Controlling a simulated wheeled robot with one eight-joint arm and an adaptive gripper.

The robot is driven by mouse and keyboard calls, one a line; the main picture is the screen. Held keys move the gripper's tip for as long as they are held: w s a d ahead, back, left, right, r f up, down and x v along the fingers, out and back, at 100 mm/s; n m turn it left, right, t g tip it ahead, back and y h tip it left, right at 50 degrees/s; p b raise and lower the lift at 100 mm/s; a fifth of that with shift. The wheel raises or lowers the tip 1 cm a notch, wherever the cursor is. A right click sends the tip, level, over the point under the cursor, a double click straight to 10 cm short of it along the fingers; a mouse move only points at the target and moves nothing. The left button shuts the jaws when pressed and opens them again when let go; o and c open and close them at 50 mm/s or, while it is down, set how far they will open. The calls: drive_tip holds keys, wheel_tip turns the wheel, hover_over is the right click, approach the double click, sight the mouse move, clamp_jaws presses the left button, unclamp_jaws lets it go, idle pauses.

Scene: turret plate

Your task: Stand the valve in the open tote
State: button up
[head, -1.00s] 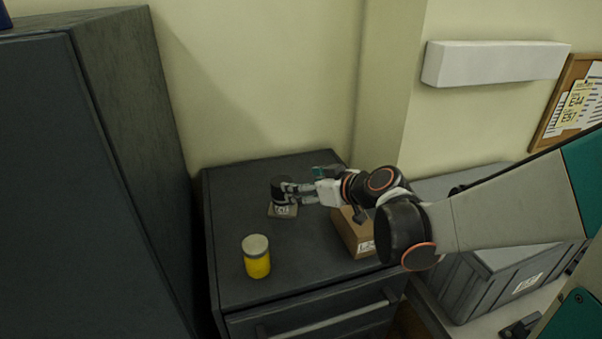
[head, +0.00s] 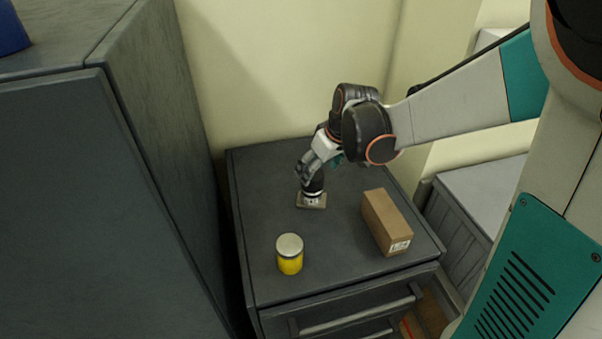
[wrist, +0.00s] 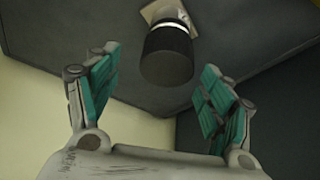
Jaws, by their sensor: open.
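The valve (head: 313,187), a dark cylinder with a light band on a tan, labelled base, stands upright on the dark cabinet top (head: 345,265). In the wrist view the valve (wrist: 168,55) shows its dark round end, with the tan base at the top edge. My gripper (head: 304,171) is at the upper part of the valve, tilted downward. In the wrist view my gripper (wrist: 158,62) is open, teal pads apart, with the valve in line with the gap.
A yellow jar with a pale lid (head: 289,254) stands near the cabinet's front. A brown box (head: 386,222) lies right of the valve. A tall dark cabinet (head: 90,190) rises at left, and the wall is behind. The front middle of the top is bare.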

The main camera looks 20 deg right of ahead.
sight(312, 191)
drive_tip(key=shift+x, duration=1.05)
drive_tip(key=shift+a+p+x, duration=0.15)
drive_tip(key=shift+p+x, duration=0.1)
drive_tip(key=shift+x, duration=1.1)
drive_tip(key=shift+a+p+x, duration=0.2)
drive_tip(key=shift+p+x, duration=0.05)
drive_tip(key=shift+x, duration=1.1)
drive_tip(key=shift+s, duration=0.15)
drive_tip(key=c, duration=1.7)
drive_tip(key=shift+r, duration=0.15)
